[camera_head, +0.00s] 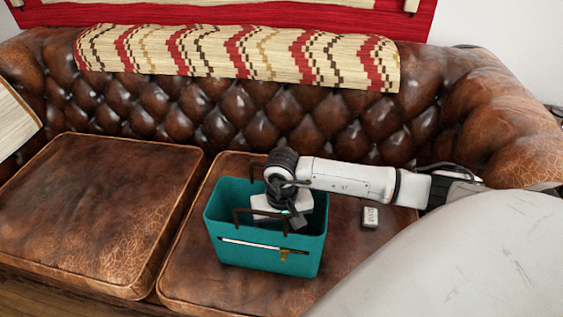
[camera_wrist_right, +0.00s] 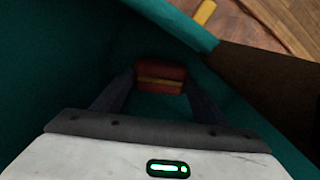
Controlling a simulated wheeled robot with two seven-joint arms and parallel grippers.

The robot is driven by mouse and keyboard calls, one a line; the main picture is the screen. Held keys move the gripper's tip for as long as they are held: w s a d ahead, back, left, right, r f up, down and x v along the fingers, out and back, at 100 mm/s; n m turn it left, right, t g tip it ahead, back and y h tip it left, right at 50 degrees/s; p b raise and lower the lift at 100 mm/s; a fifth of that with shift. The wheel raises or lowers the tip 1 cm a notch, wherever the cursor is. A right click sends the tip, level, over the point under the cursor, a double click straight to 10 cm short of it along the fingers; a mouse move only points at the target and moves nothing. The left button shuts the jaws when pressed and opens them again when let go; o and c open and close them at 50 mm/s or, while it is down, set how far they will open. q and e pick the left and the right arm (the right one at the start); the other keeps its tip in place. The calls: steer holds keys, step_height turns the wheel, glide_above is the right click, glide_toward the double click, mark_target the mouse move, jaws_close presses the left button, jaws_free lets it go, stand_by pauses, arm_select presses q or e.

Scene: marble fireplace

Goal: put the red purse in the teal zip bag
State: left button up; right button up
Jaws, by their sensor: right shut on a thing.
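The teal zip bag (camera_head: 265,258) stands open on the right seat cushion of the brown sofa, with dark handles and a zip on its front. My right gripper (camera_head: 284,208) reaches down into the bag; its fingers are hidden there in the head view. In the right wrist view, my right gripper (camera_wrist_right: 160,82) is shut on the red purse (camera_wrist_right: 160,71), which has a yellowish band across it. The purse is inside the bag, between teal walls (camera_wrist_right: 55,60). I cannot tell whether it touches the bottom. My left gripper is not in view.
A small whitish box (camera_head: 370,217) lies on the cushion right of the bag. The left cushion (camera_head: 95,210) is clear. A patterned throw (camera_head: 240,55) covers the tufted backrest. A large pale rounded shape (camera_head: 460,260) fills the lower right.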

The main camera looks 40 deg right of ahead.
steer(key=o, duration=1.2)
steer(key=shift+r, duration=0.1)
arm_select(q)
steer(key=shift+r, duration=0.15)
arm_select(e)
steer(key=shift+r+p, duration=0.6)
steer(key=shift+p, duration=0.05)
arm_select(q)
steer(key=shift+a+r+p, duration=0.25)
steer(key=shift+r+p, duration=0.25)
steer(key=shift+p, duration=0.5)
arm_select(e)
step_height(320, 180, up, 12)
steer(key=shift+r, duration=0.1)
